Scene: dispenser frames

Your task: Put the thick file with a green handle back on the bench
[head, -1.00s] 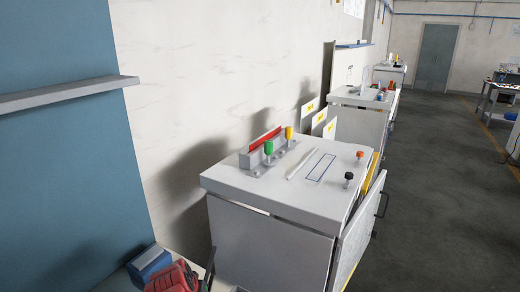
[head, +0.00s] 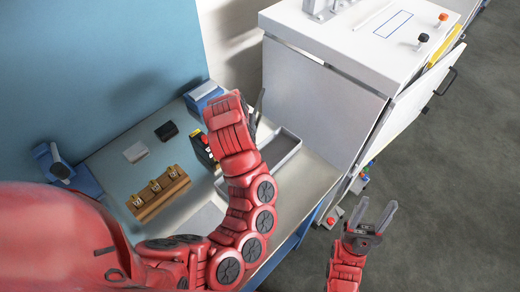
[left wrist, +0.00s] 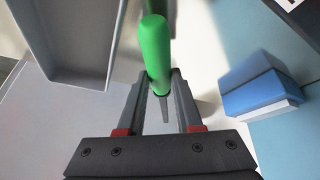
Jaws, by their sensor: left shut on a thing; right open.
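In the left wrist view my left gripper (left wrist: 160,88) is shut on the file with a green handle (left wrist: 155,52). The handle sticks out past the fingertips, and a thin dark shank shows between the fingers. In the head view my left gripper (head: 258,112) is over the far right part of the bench (head: 115,180); the file is hidden or too small to tell there. My right gripper (head: 374,216) is open and empty, right of the bench and above the floor.
A grey tray (head: 286,148) lies at the bench's right side, near a blue box (head: 203,96). A wooden holder (head: 158,194), a black block (head: 166,131), a grey block (head: 136,151) and a blue vise (head: 66,172) stand on the left. A white cabinet (head: 318,98) stands beyond.

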